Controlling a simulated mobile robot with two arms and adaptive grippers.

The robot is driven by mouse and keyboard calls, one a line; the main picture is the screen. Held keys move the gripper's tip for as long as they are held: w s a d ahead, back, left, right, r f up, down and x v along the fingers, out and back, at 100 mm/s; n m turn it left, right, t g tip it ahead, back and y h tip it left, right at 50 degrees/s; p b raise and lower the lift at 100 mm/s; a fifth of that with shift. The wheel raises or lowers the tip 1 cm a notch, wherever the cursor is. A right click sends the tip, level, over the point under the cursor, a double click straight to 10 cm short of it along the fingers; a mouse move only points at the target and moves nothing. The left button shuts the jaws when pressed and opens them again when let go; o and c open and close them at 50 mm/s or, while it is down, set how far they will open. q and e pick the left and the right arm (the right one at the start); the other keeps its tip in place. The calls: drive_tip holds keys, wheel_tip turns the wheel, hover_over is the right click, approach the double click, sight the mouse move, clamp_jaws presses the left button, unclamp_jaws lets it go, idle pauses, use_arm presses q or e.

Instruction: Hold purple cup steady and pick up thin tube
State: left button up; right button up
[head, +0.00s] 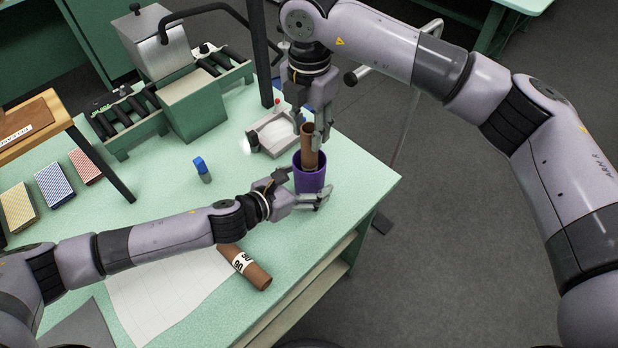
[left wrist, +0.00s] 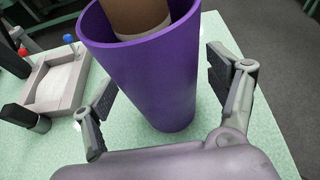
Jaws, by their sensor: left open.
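The purple cup (head: 309,182) stands upright near the right edge of the green table. A brown tube (head: 308,148) stands in it and sticks out above the rim. My left gripper (head: 304,192) is open, with its fingers on either side of the cup. In the left wrist view the cup (left wrist: 155,85) stands between the spread fingers (left wrist: 165,105), with visible gaps to both. The brown tube (left wrist: 135,15) leans inside the cup's mouth. My right gripper (head: 310,118) points down at the tube's upper end; whether its fingers touch the tube cannot be told.
A brown tube marked 90 (head: 245,266) lies on the table by a white sheet (head: 165,295). A shallow grey tray (head: 272,133) sits behind the cup. A blue-capped bottle (head: 202,169) stands left of it. A roller machine (head: 180,85) fills the back left.

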use_arm(q)
drive_tip(key=shift+w+d+f, duration=0.15)
drive_tip(key=shift+w+d, duration=0.1)
drive_tip(key=shift+d, duration=0.05)
